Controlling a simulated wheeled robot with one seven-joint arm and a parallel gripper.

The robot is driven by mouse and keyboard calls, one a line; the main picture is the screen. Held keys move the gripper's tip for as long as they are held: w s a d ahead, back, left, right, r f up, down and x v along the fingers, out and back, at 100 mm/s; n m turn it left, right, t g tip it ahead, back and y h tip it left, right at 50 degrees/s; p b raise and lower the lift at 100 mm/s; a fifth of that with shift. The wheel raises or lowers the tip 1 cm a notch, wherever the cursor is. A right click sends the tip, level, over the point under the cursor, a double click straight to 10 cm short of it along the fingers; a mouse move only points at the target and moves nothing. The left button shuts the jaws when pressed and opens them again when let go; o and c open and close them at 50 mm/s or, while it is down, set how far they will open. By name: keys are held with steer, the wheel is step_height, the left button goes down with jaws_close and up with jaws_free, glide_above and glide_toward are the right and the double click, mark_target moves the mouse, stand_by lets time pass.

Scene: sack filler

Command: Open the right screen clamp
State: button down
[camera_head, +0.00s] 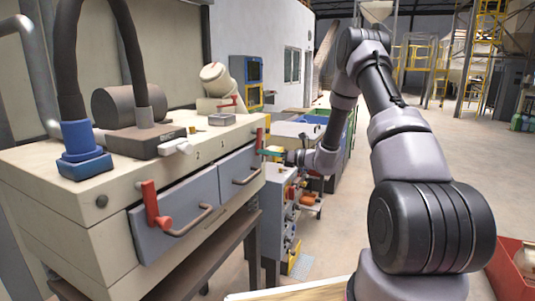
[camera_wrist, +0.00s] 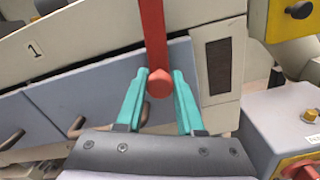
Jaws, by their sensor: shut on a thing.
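The right screen clamp is a red lever (camera_head: 260,138) at the right end of the cream machine's front, beside the right grey-blue drawer (camera_head: 239,170). In the wrist view its red bar (camera_wrist: 153,35) points up from a red rounded knob (camera_wrist: 159,83). My gripper (camera_wrist: 160,76) has its teal fingers on either side of this knob and is shut on the clamp. In the head view my gripper (camera_head: 272,153) reaches the clamp from the right. The contact itself is small there.
Another red clamp (camera_head: 152,206) stands upright at the left drawer (camera_head: 170,218). Both drawers have bar handles. A control box with knobs (camera_head: 278,215) stands close below my forearm. A yellow box with a dark button (camera_wrist: 296,15) is at the wrist view's upper right.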

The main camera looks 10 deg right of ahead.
mark_target(251, 148)
steer(key=m, duration=0.1)
steer(key=s+a+m, duration=0.1)
steer(key=m, duration=0.1)
steer(key=shift+s+r+m, duration=0.3)
steer(key=shift+r, duration=0.1)
steer(key=m, duration=0.1)
steer(key=s+a+r+m, duration=0.1)
steer(key=m, duration=0.1)
steer(key=s+m, duration=0.1)
steer(key=shift+a+r+m, duration=0.15)
steer(key=shift+r+m, duration=0.15)
steer(key=shift+r, duration=0.05)
steer(key=m, duration=0.1)
steer(key=r+m, duration=0.1)
steer(key=m, duration=0.1)
steer(key=s+a+r+m, duration=0.1)
steer(key=shift+r, duration=0.2)
steer(key=shift+s+r+m, duration=0.1)
steer(key=shift+r+m, duration=0.45)
steer(key=shift+m, duration=0.55)
steer(key=shift+s+r+m, duration=0.1)
steer(key=shift+r+m, duration=0.45)
steer(key=shift+m, duration=0.55)
steer(key=shift+a, duration=0.1)
steer(key=c, duration=0.5)
jaws_free()
steer(key=shift+r, duration=0.1)
steer(key=shift+c, duration=0.2)
